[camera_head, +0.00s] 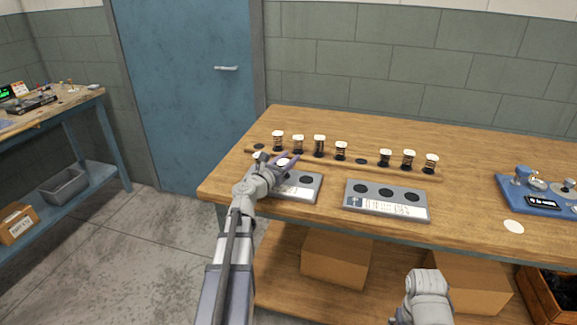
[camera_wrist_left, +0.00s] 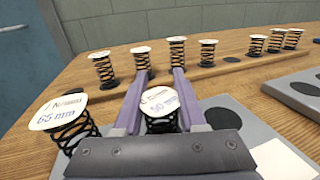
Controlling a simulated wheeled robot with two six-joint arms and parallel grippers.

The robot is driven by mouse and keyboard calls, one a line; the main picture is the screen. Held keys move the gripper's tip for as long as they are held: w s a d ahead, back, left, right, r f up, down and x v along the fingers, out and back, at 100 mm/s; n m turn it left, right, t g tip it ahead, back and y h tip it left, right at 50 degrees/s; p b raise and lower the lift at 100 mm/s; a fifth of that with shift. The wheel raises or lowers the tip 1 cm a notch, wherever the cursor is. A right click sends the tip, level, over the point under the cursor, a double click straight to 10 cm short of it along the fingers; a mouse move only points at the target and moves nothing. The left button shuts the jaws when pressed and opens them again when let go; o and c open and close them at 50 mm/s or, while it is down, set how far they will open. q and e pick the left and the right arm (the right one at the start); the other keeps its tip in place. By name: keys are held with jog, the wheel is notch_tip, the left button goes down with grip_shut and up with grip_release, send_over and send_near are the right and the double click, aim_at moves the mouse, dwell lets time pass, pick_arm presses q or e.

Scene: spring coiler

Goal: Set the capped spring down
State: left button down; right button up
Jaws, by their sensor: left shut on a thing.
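My left gripper (camera_head: 287,160) is shut on a white-capped black spring over the left grey tray (camera_head: 312,192). In the left wrist view its two fingers flank the spring's cap (camera_wrist_left: 160,98), which reads 50 mm. The spring's foot is hidden by the gripper, so I cannot tell whether it touches the tray. A second capped spring (camera_wrist_left: 62,112), marked 65 mm, stands just left of the gripper. A dark round spot (camera_head: 306,180) on the tray is bare to the right. Only a grey part of my right arm shows at the bottom of the head view.
A wooden strip (camera_head: 376,170) behind the tray holds several capped springs and has bare dark spots. A second grey tray (camera_head: 386,208) with three empty dark spots lies to the right. A blue device (camera_head: 538,200) stands at the far right, near a white disc (camera_head: 513,227).

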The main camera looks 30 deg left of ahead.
pick_arm(q)
jog(key=shift+f, duration=0.2)
jog(key=shift+c, duration=2.4)
grip_release()
jog(key=shift+r, duration=0.1)
jog(key=shift+r, duration=0.1)
jog(key=s, duration=1.2)
jog(key=shift+a, duration=0.25)
